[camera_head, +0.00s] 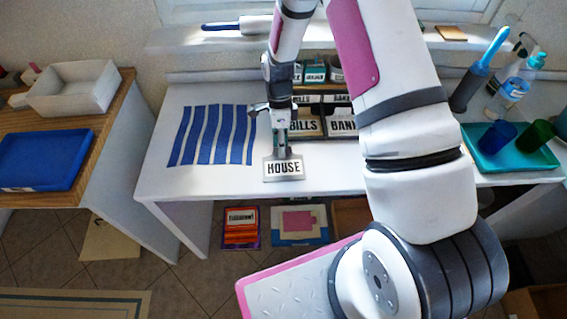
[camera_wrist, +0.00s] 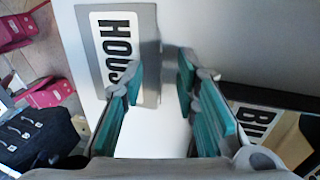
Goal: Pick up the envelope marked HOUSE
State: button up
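The grey envelope with the white HOUSE label (camera_head: 284,168) is near the front edge of the white table. It also shows in the wrist view (camera_wrist: 122,48), with its label turned sideways. My gripper (camera_head: 282,152) is just above and behind the envelope in the head view. In the wrist view my gripper (camera_wrist: 160,72) is open, with its teal-padded fingers apart and nothing held between them. The left finger overlaps the envelope and hides part of the label's last letters. The right finger is beyond the envelope's edge. I cannot tell whether either finger touches it.
The BILLS box (camera_head: 304,125) and BANK box (camera_head: 342,124) stand behind the envelope. A blue-striped mat (camera_head: 212,135) lies to its left. A teal tray (camera_head: 515,157) with cups is at the right. The white tabletop (camera_head: 225,182) is clear left of the envelope.

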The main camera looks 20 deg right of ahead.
grip_shut()
jog(key=shift+r, duration=0.15)
